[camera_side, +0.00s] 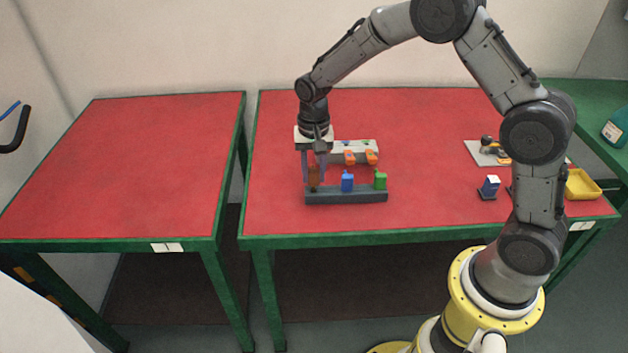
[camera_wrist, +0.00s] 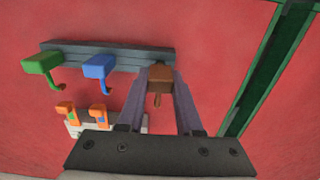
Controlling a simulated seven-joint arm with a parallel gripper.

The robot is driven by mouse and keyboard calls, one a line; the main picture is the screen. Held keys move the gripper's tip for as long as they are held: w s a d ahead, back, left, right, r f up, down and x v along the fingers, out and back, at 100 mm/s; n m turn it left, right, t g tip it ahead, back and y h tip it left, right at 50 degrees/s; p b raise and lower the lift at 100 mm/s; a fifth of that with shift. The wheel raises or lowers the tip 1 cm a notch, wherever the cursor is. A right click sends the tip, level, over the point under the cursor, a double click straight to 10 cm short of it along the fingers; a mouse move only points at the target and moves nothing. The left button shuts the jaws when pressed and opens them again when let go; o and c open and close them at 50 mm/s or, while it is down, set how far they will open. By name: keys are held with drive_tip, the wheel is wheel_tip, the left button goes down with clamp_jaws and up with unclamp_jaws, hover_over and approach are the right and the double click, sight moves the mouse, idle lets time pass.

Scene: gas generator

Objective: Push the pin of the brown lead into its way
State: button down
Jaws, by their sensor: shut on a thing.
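The brown lead (camera_side: 314,178) is a small brown block at the left end of the dark grey rack in the side view. In the wrist view the brown lead (camera_wrist: 160,76) sits between the tips of my gripper (camera_wrist: 160,82), with a thin brown pin pointing down the picture. My gripper (camera_side: 314,172) is shut on it, close to the rack (camera_side: 345,197); I cannot tell if the lead touches the rack. A pale connector block (camera_side: 342,147) stands behind the rack, with orange parts (camera_side: 371,157) on its front. Its ways near the gripper are partly hidden.
A blue lead (camera_side: 347,183) and a green lead (camera_side: 380,180) stand on the rack to the right. Further right are a grey plate (camera_side: 478,152), a small blue-and-white item (camera_side: 490,186) and a yellow tray (camera_side: 583,186). The red table's front left is clear.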

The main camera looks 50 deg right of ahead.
sight(314, 169)
drive_tip(key=shift+r, duration=2.95)
drive_tip(key=shift+s, duration=0.1)
drive_tip(key=w+d+r, duration=0.1)
drive_tip(key=w+d, duration=0.3)
drive_tip(key=d, duration=0.3)
drive_tip(key=w+d+r, duration=0.1)
drive_tip(key=w+d, duration=0.4)
drive_tip(key=d, duration=0.3)
drive_tip(key=shift+w, duration=0.1)
drive_tip(key=shift+f, duration=2.85)
